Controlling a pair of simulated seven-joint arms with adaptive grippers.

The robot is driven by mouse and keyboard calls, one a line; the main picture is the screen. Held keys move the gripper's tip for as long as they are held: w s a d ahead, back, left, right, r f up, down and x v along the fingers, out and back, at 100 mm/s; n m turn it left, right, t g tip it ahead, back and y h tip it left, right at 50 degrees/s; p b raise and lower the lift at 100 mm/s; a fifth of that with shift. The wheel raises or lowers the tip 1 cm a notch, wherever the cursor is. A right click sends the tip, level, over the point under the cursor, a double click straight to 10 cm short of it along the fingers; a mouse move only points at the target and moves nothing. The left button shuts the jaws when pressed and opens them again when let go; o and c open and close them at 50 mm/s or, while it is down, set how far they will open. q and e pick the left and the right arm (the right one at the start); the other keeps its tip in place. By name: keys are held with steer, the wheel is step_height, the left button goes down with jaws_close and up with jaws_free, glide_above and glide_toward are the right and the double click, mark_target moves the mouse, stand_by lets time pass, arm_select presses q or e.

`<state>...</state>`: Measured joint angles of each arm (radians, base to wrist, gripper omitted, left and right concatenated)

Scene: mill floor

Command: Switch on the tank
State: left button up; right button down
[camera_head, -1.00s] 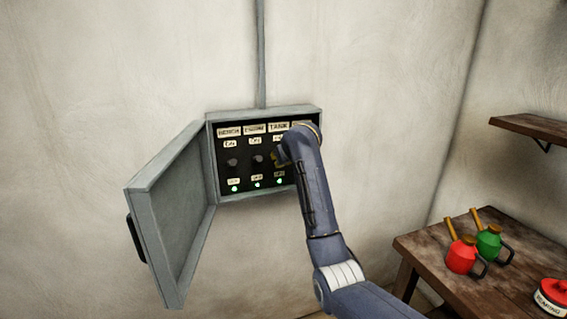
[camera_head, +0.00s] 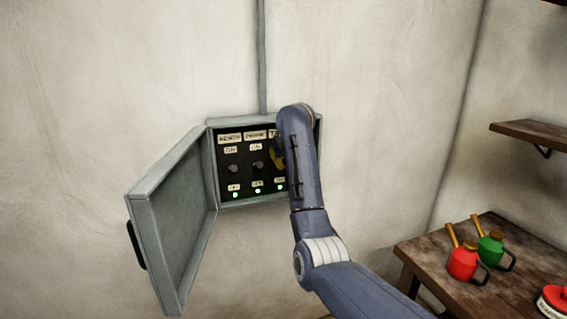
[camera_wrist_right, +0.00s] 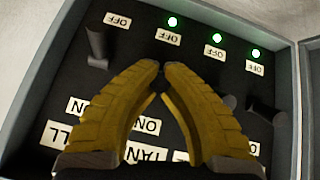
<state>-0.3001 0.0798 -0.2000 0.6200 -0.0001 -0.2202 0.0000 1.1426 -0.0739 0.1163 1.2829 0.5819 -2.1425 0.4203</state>
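A grey wall box (camera_head: 209,180) stands open, its dark panel (camera_head: 246,151) labelled BENCH, ENGINE and TANK. Knobs sit between ON labels above and OFF labels below; the bench knob (camera_head: 233,168) and engine knob (camera_head: 257,166) show. A lit green lamp (camera_head: 280,187) is in the tank column, with two more to its left. My right gripper (camera_wrist_right: 160,68) is at the tank column. Its yellow fingertips are together or nearly so, between the tank's OFF label (camera_wrist_right: 168,38) and ON label (camera_wrist_right: 147,125). The tank knob is hidden; I cannot tell if the fingers touch it. My left gripper is out of view.
The box door (camera_head: 172,235) hangs open to the left. Another knob (camera_wrist_right: 97,45) is close beside my fingers in the right wrist view. A wooden table (camera_head: 425,255) with red (camera_head: 464,264) and green (camera_head: 490,249) oil cans stands at right, below a shelf (camera_head: 530,131).

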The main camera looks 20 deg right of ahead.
steer(key=shift+f, duration=0.1)
steer(key=c, duration=1.3)
jaws_free()
steer(key=shift+s+r, duration=0.3)
steer(key=shift+r, duration=0.2)
steer(key=v, duration=1.1)
steer(key=shift+d, duration=0.1)
steer(key=shift+f, duration=0.1)
